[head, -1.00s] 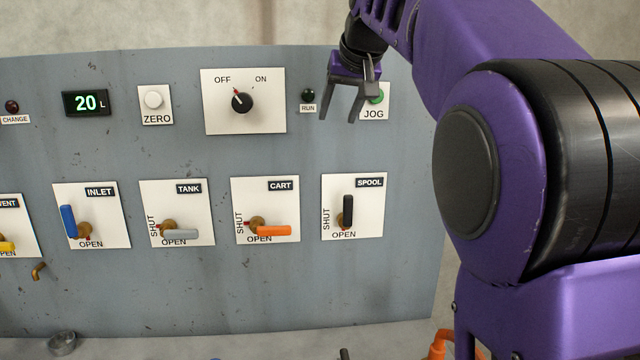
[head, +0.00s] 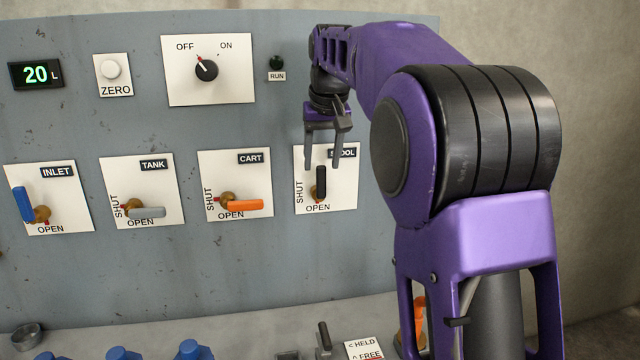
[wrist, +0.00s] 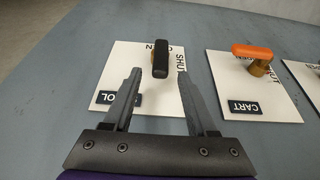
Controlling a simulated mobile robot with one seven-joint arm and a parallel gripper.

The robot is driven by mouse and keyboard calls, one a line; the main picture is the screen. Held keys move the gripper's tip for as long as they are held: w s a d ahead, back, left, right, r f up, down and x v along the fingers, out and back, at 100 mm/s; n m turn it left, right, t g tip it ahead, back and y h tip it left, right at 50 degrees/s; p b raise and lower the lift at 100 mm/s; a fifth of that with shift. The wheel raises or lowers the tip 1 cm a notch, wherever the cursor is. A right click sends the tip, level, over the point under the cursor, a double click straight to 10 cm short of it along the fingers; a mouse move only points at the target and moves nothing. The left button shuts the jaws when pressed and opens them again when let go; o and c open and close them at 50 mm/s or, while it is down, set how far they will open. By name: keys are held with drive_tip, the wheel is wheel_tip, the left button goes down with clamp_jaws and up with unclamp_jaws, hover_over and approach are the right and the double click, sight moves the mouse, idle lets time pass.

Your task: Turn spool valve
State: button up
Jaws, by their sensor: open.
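The spool valve has a black lever (head: 321,183) on a white plate (head: 345,195) labelled SPOOL, at the right end of the valve row in the head view. The lever stands upright, with SHUT printed to its left and OPEN below it. In the wrist view the black lever (wrist: 160,60) lies ahead of the fingertips, roughly between their lines and apart from both. My gripper (head: 324,166) is open and empty, just above the lever, with a finger covering part of the SPOOL label. It also shows in the wrist view (wrist: 158,75).
The cart valve's orange lever (head: 245,204) is left of the spool plate, with the tank lever (head: 147,212) and blue inlet lever (head: 22,204) beyond. An OFF/ON knob (head: 206,70) sits above. Blue objects (head: 192,350) and a small switch (head: 323,338) are at the bottom.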

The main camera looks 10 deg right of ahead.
sight(319, 183)
drive_tip(key=x, duration=0.5)
drive_tip(key=shift+w+f+b, duration=0.1)
drive_tip(key=shift+f+b, duration=0.2)
drive_tip(key=shift+b, duration=0.05)
clamp_jaws()
drive_tip(key=shift+r, duration=0.1)
idle(1.0)
